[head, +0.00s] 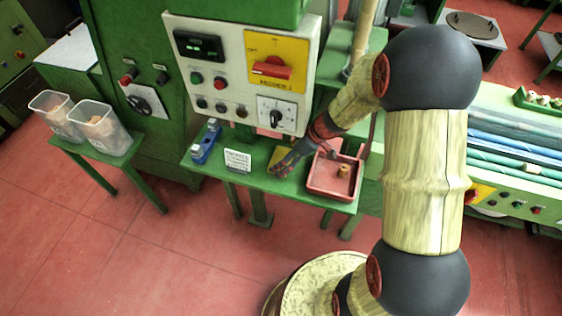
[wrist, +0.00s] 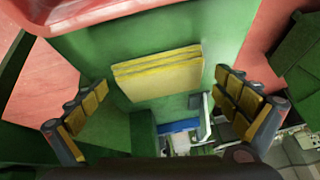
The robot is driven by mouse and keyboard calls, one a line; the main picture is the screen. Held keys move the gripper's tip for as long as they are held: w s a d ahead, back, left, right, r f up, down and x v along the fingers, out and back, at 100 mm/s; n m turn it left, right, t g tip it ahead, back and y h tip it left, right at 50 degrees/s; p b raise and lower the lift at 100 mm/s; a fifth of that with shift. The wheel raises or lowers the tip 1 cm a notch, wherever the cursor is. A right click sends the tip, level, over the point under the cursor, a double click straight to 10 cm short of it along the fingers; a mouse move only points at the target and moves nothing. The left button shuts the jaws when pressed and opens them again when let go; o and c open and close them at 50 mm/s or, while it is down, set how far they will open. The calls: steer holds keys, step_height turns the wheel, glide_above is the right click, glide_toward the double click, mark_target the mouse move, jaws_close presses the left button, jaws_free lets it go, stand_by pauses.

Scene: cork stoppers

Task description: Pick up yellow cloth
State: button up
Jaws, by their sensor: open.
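The yellow cloth (wrist: 158,75) lies folded and flat on the green shelf in the wrist view, between my two fingers but farther off. In the head view a part of the cloth (head: 281,153) shows behind my gripper (head: 284,168). My gripper also shows in the wrist view (wrist: 160,118), with its fingers spread wide to the left and right and nothing between them. The fingers look apart from the cloth. In the head view my gripper hides part of the cloth.
A red tray (head: 322,190) with a cork stopper (head: 344,170) stands right of the cloth on the green shelf (head: 270,186). A white sign (head: 237,160) and a blue device (head: 206,143) stand to the left. The control panel (head: 243,70) rises above the shelf.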

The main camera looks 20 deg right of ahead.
mark_target(276, 159)
steer(key=c, duration=0.3)
steer(key=c, duration=0.7)
steer(key=shift+r, duration=0.55)
steer(key=r, duration=0.1)
steer(key=p, duration=0.1)
steer(key=r, duration=0.1)
steer(key=shift+s+a+r, duration=0.2)
steer(key=shift+s+r, duration=0.05)
steer(key=shift+r, duration=0.1)
steer(key=s+a, duration=0.3)
steer(key=s, duration=0.1)
steer(key=s+a, duration=0.3)
steer(key=s, duration=0.2)
steer(key=s+a, duration=0.4)
steer(key=s, duration=0.1)
steer(key=shift+f+p, duration=0.1)
steer(key=shift+p, duration=0.3)
